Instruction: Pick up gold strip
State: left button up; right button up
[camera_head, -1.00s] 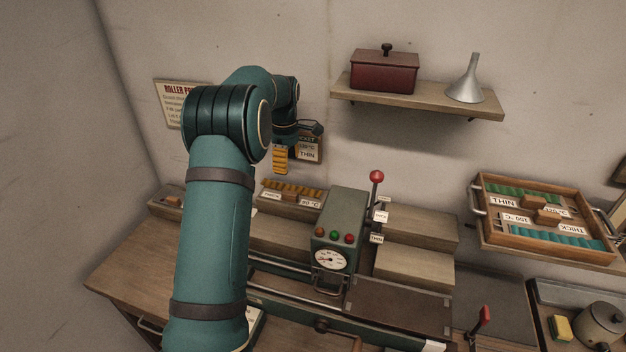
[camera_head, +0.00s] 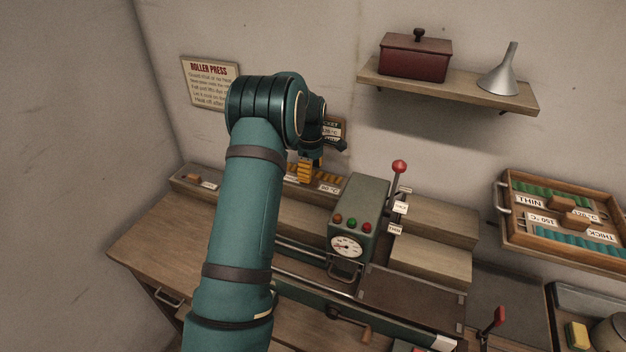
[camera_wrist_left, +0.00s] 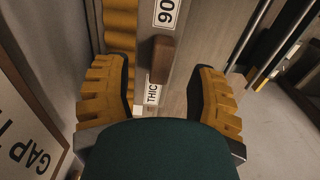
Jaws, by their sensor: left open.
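Gold strips (camera_head: 328,180) lie in a row in a wooden tray on the bench, at the back wall. In the left wrist view, ribbed gold pieces (camera_wrist_left: 120,28) show at the upper left, partly hidden by the left finger. My left gripper (camera_head: 305,171), with yellow ribbed fingers, is low over the tray in the head view. In the wrist view the left gripper (camera_wrist_left: 160,95) is open, with its fingers on either side of a brown block (camera_wrist_left: 162,58) and a label reading "THIC". Nothing is visibly held. My right gripper is not in view.
The roller press (camera_head: 358,215), with a red-knobbed lever (camera_head: 399,167), stands right of the tray. A sign (camera_wrist_left: 28,135) is close on the left in the wrist view. A shelf (camera_head: 450,91) and a wooden tray of green strips (camera_head: 515,228) are to the right.

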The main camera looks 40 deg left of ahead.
pick_arm(q)
notch_tip(320, 180, down, 4)
jog(key=shift+s+a+r, duration=0.1)
jog(key=shift+r, duration=0.05)
grip_shut()
